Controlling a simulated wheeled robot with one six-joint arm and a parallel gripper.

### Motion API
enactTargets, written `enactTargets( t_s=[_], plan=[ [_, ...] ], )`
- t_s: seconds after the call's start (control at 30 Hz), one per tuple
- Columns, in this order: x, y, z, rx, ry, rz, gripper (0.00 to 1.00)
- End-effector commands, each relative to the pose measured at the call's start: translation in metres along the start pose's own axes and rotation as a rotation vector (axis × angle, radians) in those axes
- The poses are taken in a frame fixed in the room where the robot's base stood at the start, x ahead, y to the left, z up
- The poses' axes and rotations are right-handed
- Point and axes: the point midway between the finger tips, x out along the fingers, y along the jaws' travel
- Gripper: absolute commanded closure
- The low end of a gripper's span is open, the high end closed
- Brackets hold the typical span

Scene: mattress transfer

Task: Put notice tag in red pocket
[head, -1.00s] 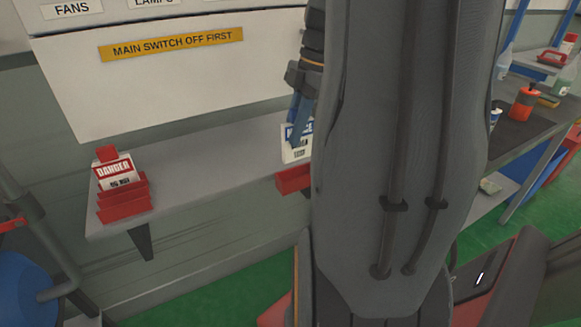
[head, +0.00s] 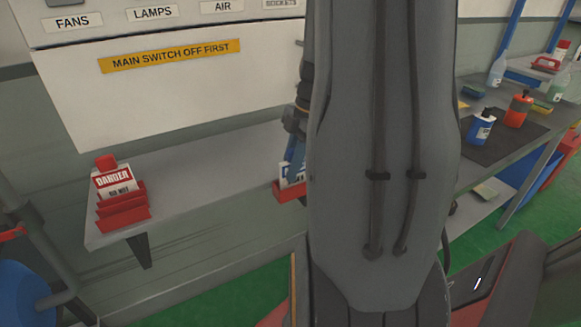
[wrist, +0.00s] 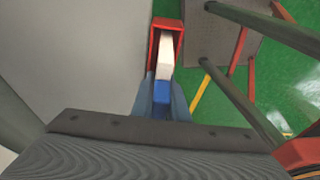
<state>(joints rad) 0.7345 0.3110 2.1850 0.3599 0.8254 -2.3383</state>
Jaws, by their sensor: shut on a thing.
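My gripper (head: 296,147) is shut on the notice tag (head: 291,173), a white tag with a blue top. It is partly hidden behind my arm in the head view. The red pocket (head: 289,193) is at the right end of the grey shelf, directly below the tag. The tag's lower part is hidden by the pocket's front, so it appears to be at least partly inside. In the wrist view my gripper (wrist: 161,103) holds the tag (wrist: 165,62) in line with the red pocket (wrist: 153,43), whose rim shows around the tag's far end. Its depth in the pocket is unclear.
A red holder (head: 124,218) with a white-and-red danger tag (head: 113,180) stands at the shelf's left end. The grey shelf (head: 215,165) between is clear. A bench at the right carries a blue bottle (head: 481,128) and an orange bottle (head: 518,110).

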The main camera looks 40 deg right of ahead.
Motion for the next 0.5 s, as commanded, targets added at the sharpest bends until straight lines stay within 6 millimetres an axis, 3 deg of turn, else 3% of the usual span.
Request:
enactTargets(
  t_s=[0.03, 0.13, 0.5],
  plan=[
    [0.0017, 0.0000, 0.0005, 0.000, 0.000, 0.000, 0.84],
    [0.0011, -0.0001, 0.0003, 0.000, 0.000, 0.000, 0.68],
    [-0.0031, -0.0001, -0.0009, 0.000, 0.000, 0.000, 0.67]
  ],
)
